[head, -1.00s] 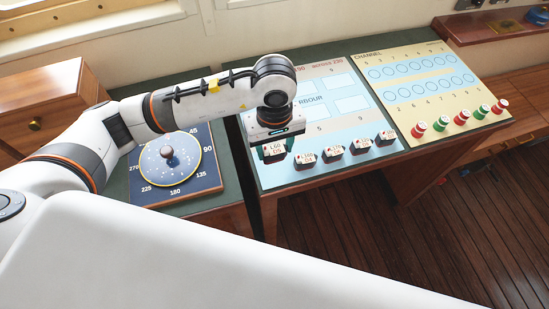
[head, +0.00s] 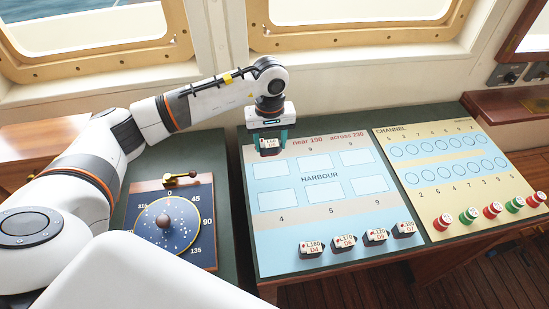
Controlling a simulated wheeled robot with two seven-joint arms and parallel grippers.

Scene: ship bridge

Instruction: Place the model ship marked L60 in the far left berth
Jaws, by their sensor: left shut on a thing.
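My left gripper (head: 269,136) is shut on a small dark model ship (head: 269,146) with a white top label that seems to read L60. It holds the ship over the far left edge of the harbour board (head: 323,224), just behind the far left berth (head: 278,165). Whether the ship touches the board I cannot tell. The far left berth is a pale, empty outlined rectangle. The far middle berth (head: 318,161), far right berth (head: 356,157) and the near row of berths are empty too. My right gripper is out of view.
Several other labelled model ships, such as the leftmost one (head: 310,250), stand along the board's front edge. A channel board (head: 436,170) with red and green buoys (head: 491,209) lies to the right. A compass panel (head: 180,240) with a knob lies to the left.

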